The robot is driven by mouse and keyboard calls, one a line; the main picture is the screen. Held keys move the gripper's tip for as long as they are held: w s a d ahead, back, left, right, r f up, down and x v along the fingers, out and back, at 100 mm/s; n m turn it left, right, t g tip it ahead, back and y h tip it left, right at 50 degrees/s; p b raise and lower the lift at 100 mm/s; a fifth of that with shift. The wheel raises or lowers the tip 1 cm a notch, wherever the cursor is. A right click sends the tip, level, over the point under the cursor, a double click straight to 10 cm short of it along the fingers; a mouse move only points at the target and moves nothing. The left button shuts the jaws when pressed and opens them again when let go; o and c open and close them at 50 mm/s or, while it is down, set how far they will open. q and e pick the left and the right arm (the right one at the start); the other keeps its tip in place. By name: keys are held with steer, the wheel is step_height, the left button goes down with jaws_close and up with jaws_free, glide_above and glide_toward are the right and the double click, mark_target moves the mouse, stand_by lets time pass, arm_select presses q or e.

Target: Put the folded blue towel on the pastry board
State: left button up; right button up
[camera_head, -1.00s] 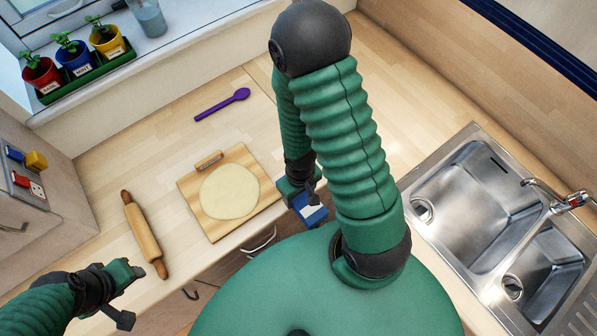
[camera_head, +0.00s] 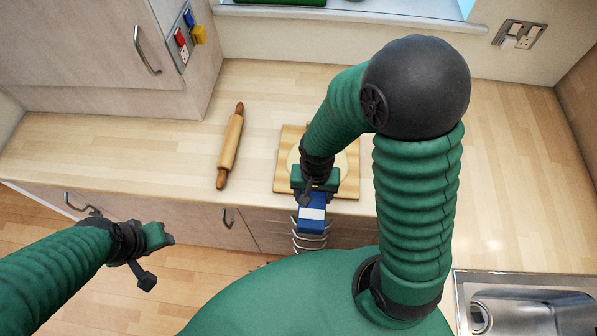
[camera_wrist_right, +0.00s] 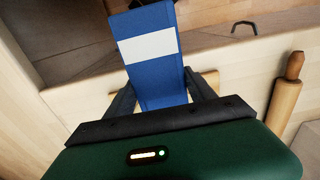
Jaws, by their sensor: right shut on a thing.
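The folded blue towel (camera_head: 311,222) has a white stripe and hangs from my right gripper (camera_head: 315,200). In the right wrist view the towel (camera_wrist_right: 152,75) sits between the two dark fingers, which are shut on it. The wooden pastry board (camera_head: 289,182) lies on the worktop, with a pale round of dough (camera_head: 349,172) on it. My right wrist and forearm hide part of both. In the head view the towel appears just in front of the board, over the drawer fronts. My left gripper (camera_head: 160,238) is at the lower left, away from the worktop; its fingers are unclear.
A rolling pin (camera_head: 230,145) lies left of the board on the worktop (camera_head: 120,145). A steel sink (camera_head: 530,300) is at the lower right. A wall cupboard (camera_head: 90,55) stands at the upper left. The worktop left of the rolling pin is clear.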

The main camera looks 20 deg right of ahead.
steer(key=shift+w+a+r, duration=0.1)
steer(key=shift+w, duration=0.3)
steer(key=w+d+p, duration=0.1)
steer(key=w+d, duration=0.2)
steer(key=w, duration=0.1)
steer(key=w+d+f+p, duration=0.1)
steer(key=w+d+p, duration=0.1)
steer(key=w, duration=0.2)
steer(key=w+d+p, duration=0.1)
steer(key=w+d, duration=0.2)
steer(key=w, duration=0.1)
steer(key=shift+d+f+p, duration=0.2)
steer(key=shift+d+p, duration=0.1)
steer(key=shift+d, duration=0.05)
steer(key=f, duration=0.1)
steer(key=f+p, duration=0.1)
steer(key=f, duration=0.1)
steer(key=shift+w+d+f+p, duration=0.3)
steer(key=shift+w+d+f, duration=0.05)
steer(key=shift+d, duration=0.05)
steer(key=shift+w+a+f, duration=0.1)
steer(key=shift+f, duration=0.1)
steer(key=o, duration=1.3)
steer(key=shift+o, duration=0.5)
steer(key=shift+r, duration=0.15)
